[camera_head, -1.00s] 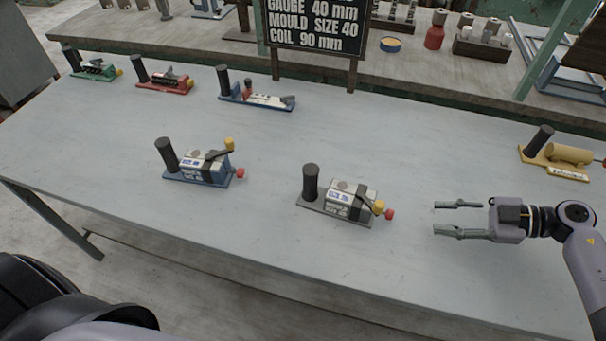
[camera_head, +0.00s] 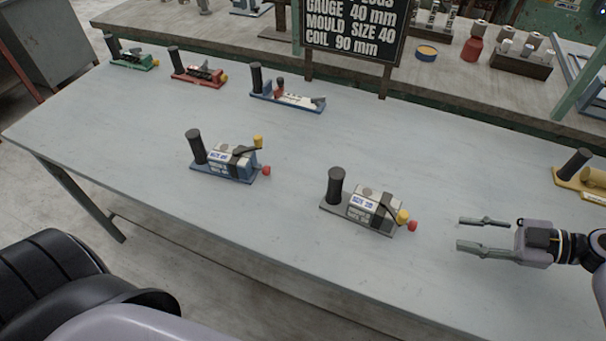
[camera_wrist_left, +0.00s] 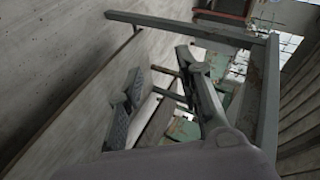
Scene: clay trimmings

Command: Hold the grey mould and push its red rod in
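The grey mould (camera_head: 372,208) stands on the table right of centre in the head view. It has a black upright handle (camera_head: 336,186) at its left end, a yellow knob (camera_head: 402,216) and a red rod end (camera_head: 412,226) sticking out at its right. My right gripper (camera_head: 470,234) is open and empty, to the right of the red end and apart from it, its fingers pointing left. My left gripper (camera_wrist_left: 160,92) shows only in the left wrist view; its fingers are spread, with nothing between them, and the mould is not in that view.
A similar blue mould (camera_head: 232,162) stands left of the grey one. Green (camera_head: 133,60), red (camera_head: 198,72) and blue-white (camera_head: 288,98) devices line the back left; a yellow one (camera_head: 582,178) is at right. A sign (camera_head: 352,30) stands behind. The table's (camera_head: 250,240) front is clear.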

